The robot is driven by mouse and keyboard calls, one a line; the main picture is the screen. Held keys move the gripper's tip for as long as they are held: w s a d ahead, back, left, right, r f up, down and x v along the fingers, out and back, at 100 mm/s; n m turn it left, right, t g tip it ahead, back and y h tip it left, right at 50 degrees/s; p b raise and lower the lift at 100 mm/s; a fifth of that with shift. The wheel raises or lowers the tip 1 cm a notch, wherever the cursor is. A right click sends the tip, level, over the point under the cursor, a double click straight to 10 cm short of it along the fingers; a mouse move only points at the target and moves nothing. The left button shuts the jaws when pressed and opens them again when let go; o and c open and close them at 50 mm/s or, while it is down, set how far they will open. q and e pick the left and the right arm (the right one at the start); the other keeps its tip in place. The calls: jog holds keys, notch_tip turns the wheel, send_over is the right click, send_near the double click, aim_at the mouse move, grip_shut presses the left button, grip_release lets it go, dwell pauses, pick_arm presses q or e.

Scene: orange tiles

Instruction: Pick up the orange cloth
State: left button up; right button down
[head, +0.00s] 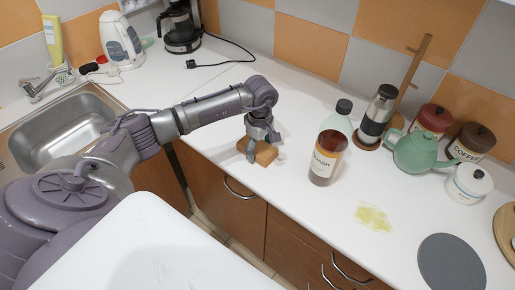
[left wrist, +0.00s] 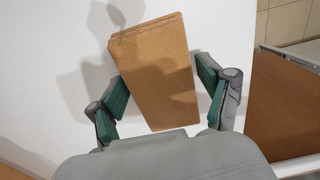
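The orange cloth (head: 265,153) lies folded into a small block on the white counter, near its front edge. In the left wrist view the orange cloth (left wrist: 157,70) reaches in between the fingers, with a ribbed surface and layered folds at its far end. My left gripper (head: 256,147) is right over the cloth, pointing down. In the left wrist view my left gripper (left wrist: 162,98) is open, with one green-padded finger on each side of the cloth; I cannot tell whether the right finger touches it. My right gripper is not in view.
A green teapot (head: 420,150) and canisters are at the right. The sink (head: 62,130) is at the left. Counter behind the cloth is clear.

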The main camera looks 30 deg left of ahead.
aim_at(260, 147)
pick_arm(q)
jog(key=c, duration=0.6)
jog(key=shift+r, duration=0.35)
notch_tip(260, 147, up, 8)
jog(key=b, duration=0.3)
jog(key=shift+r, duration=0.7)
